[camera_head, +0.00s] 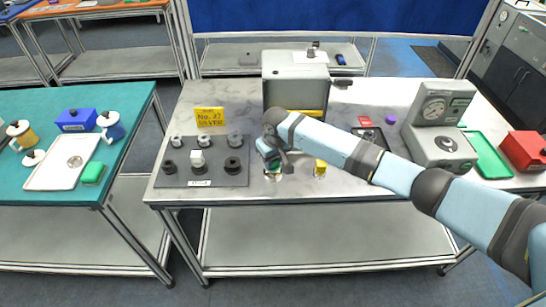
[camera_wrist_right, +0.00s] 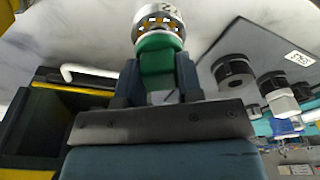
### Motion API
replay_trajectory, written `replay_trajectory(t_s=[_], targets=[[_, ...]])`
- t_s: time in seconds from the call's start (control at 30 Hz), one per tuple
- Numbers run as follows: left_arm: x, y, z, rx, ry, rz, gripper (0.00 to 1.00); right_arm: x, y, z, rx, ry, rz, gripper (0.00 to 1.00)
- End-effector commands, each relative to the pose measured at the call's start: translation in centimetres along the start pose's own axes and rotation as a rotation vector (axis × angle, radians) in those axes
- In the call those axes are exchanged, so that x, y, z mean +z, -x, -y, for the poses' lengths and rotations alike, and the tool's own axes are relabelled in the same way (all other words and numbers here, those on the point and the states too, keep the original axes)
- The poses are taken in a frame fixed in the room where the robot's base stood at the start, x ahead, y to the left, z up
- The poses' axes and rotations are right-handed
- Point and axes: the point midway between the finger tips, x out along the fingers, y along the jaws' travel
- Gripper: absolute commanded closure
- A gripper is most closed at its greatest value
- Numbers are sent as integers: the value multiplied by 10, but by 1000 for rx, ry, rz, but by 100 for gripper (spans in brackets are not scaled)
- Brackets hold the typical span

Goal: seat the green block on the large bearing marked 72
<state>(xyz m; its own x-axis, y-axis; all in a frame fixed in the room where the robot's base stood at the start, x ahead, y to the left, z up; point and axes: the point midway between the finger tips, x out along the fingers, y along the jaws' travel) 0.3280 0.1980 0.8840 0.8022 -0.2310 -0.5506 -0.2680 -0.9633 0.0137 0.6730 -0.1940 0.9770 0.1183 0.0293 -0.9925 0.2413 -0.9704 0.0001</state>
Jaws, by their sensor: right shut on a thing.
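The green block (camera_wrist_right: 158,58) is between the fingers of my right gripper (camera_wrist_right: 159,80), which is shut on it. In the head view the right gripper (camera_head: 273,157) is low over the front middle of the grey marbled table, and only a little of the green block (camera_head: 272,164) shows. A silver bearing (camera_wrist_right: 160,18) with a number label, hard to read, is right at the block's far end. In the head view the bearing (camera_head: 272,177) is just below the block. I cannot tell whether they touch. The left gripper is not in view.
A dark mat (camera_head: 172,181) with several cylindrical parts lies left of the gripper; a white block (camera_head: 197,155) stands there. A yellow block (camera_head: 320,167) stands close on the right. A grey machine (camera_head: 295,80) stands behind. A yellow sign (camera_head: 210,116) is at back left.

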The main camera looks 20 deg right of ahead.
Motion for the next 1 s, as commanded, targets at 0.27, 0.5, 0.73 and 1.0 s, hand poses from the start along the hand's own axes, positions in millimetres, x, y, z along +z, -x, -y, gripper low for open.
replay_trajectory(t_s=[0.27,0.5,0.73,1.0], targets=[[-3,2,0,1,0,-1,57,1,-3,0,0,0,1,95],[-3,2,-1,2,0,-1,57,1,-4,0,0,0,1,95],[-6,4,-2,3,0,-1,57,1,-7,0,-1,0,1,95],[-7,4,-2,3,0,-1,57,2,-11,0,0,0,0,95]])
